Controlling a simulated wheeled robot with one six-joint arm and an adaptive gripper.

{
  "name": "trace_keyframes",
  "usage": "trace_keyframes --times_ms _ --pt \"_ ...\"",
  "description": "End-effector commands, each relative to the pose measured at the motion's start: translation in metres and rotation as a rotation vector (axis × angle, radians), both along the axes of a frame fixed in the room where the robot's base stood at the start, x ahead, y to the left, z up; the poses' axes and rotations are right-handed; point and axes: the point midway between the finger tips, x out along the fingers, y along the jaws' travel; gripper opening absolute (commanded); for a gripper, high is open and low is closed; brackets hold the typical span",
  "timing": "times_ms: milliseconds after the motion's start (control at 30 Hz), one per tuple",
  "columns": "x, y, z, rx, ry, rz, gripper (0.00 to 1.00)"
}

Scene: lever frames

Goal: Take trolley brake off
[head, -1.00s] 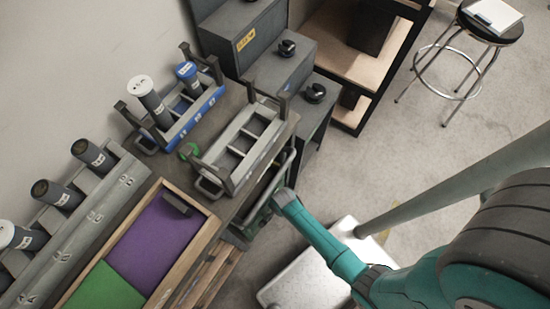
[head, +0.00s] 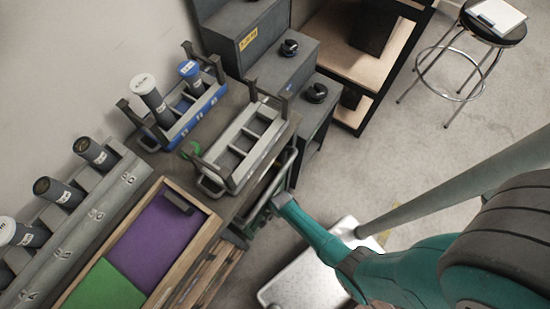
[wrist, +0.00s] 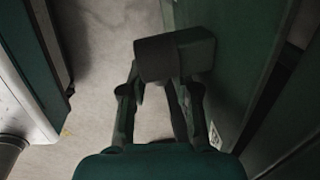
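In the wrist view a dark grey block (wrist: 174,55), perhaps the brake lever or its pedal, sits at the fingertips, beside a dark green panel (wrist: 240,65). My gripper (wrist: 161,88) has its two fingers apart, with floor showing between them. The block covers the right fingertip area; I cannot tell whether they touch. In the head view the trolley's green rail (head: 283,178) shows at the right edge of the bench area. My teal arm reaches down beside it, and the gripper itself is hidden there.
A wooden tray (head: 213,222) with purple and green mats lies lower left. Grey cabinets (head: 318,125) stand behind. Open floor (head: 400,170) lies to the right, with a stool (head: 490,35).

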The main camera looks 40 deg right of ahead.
Motion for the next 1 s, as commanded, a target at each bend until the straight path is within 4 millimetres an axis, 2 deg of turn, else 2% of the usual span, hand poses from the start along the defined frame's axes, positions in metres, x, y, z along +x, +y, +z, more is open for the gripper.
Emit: trace_keyframes --times_ms 33,100,133,567,1000 --pt "0.000 0.000 0.000 0.000 0.000 0.000 0.18" --pt "0.000 0.000 0.000 0.000 0.000 0.000 0.01" --pt "0.000 0.000 0.000 0.000 0.000 0.000 0.00" --pt "0.000 0.000 0.001 -0.031 -0.010 0.001 0.00" --pt "0.002 -0.003 0.013 -0.296 -0.098 0.010 0.00"
